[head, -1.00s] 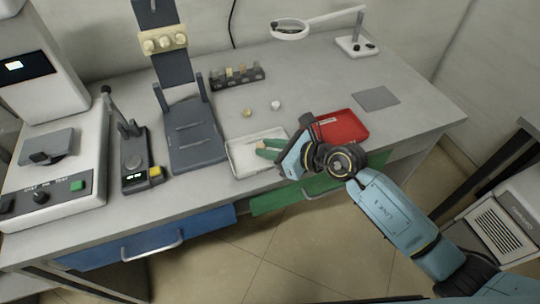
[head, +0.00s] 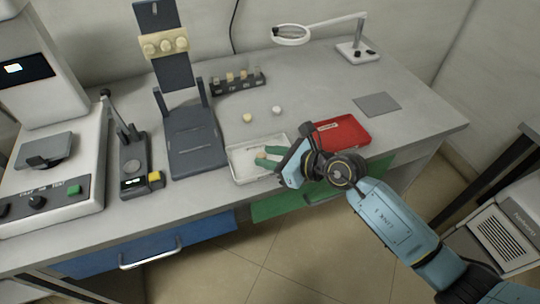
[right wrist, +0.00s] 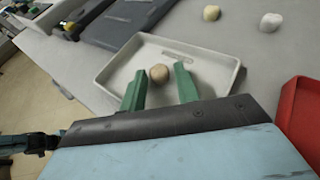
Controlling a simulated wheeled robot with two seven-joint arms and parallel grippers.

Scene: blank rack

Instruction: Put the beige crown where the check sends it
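The beige crown (right wrist: 159,73) is a small rounded piece at the white tray (right wrist: 108,70), just beyond and between my right fingertips in the right wrist view. It also shows in the head view (head: 261,156), partly hidden by the fingers. My right gripper (head: 266,157) has green fingers and reaches over the white tray (head: 235,174) from the right. In the right wrist view its fingers (right wrist: 160,78) stand apart, with a gap on each side of the crown.
A yellowish crown (head: 247,118) and a white one (head: 277,110) lie behind the tray. A red tray (head: 352,128) is to the right, a grey pad (head: 377,104) beyond it. A dark stand (head: 196,140), a small device (head: 134,165) and a dark rack (head: 238,84) are nearby.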

